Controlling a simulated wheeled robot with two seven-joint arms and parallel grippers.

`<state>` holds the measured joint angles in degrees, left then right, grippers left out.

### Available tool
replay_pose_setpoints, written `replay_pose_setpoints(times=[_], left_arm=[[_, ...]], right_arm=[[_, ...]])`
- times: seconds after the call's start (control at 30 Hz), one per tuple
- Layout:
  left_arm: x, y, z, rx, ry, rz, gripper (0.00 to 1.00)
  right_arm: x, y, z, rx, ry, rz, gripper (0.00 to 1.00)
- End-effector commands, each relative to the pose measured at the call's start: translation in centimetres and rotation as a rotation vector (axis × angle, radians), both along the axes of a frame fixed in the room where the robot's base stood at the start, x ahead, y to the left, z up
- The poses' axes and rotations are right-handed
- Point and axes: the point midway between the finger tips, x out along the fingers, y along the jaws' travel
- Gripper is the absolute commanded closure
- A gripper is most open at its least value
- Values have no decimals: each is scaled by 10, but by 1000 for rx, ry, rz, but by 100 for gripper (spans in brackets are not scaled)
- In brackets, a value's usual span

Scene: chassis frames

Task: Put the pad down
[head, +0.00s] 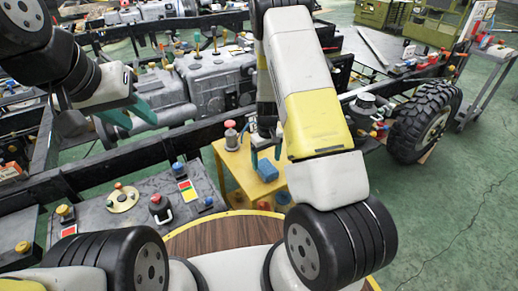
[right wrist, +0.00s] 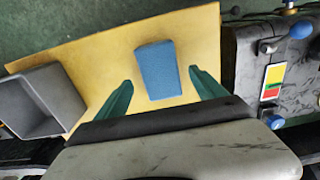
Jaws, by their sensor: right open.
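The pad is a blue block (head: 267,170) lying on a yellow tabletop (head: 236,160) in the head view. In the right wrist view the pad (right wrist: 155,70) lies on the bare yellow surface (right wrist: 100,60). My right gripper (right wrist: 161,76) is open, with one green finger on each side of the pad and a gap to both. In the head view my right gripper (head: 272,143) is partly hidden behind its own arm, just above the pad. My left gripper (head: 131,114) is open and empty at the left, above the dark frame rail.
A grey open bin (right wrist: 42,100) stands at the left of the yellow surface in the right wrist view. A red-topped part (head: 231,136) stands at the yellow table's back. A grey bench (head: 140,205) with knobs and switches lies left. A black wheel (head: 425,120) is at right.

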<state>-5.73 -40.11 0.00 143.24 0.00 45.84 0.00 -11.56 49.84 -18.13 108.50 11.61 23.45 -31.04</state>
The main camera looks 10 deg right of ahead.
Motion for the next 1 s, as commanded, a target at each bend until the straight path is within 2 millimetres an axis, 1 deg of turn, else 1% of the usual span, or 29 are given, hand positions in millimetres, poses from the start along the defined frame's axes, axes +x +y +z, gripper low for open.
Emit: replay_pose_setpoints(times=[0.03, 0.2, 0.3, 0.47, 0.57, 0.67, 0.77, 0.8, 0.87, 0.9, 0.97, 1.0], left_arm=[[0, 0, 0, 0, 0, 0, 64], [0, 0, 0, 0, 0, 0, 64], [0, 0, 0, 0, 0, 0, 64], [0, 0, 0, 0, 0, 0, 64], [0, 0, 0, 0, 0, 0, 64], [0, 0, 0, 0, 0, 0, 64], [0, 0, 0, 0, 0, 0, 64], [0, 0, 0, 0, 0, 0, 64], [0, 0, 0, 0, 0, 0, 64], [0, 0, 0, 0, 0, 0, 64], [0, 0, 0, 0, 0, 0, 64], [0, 0, 0, 0, 0, 0, 64]], right_arm=[[1, 1, 14, 0, -4, 1, 20], [1, 0, 49, 0, -3, 1, 20], [1, 0, 65, 1, -3, -1, 20], [0, 0, 80, 1, -2, -1, 20], [-1, 2, 96, 14, -15, -13, 20], [-6, 5, 129, 49, -46, -42, 20], [-19, 11, 176, 98, -95, -80, 20], [-27, 13, 196, 119, -115, -96, 20], [-39, 15, 225, 147, -147, -118, 20], [-49, 17, 243, 165, -168, -131, 20], [-64, 19, 269, 190, -200, -149, 20], [-75, 20, 285, 204, -222, -161, 20]])
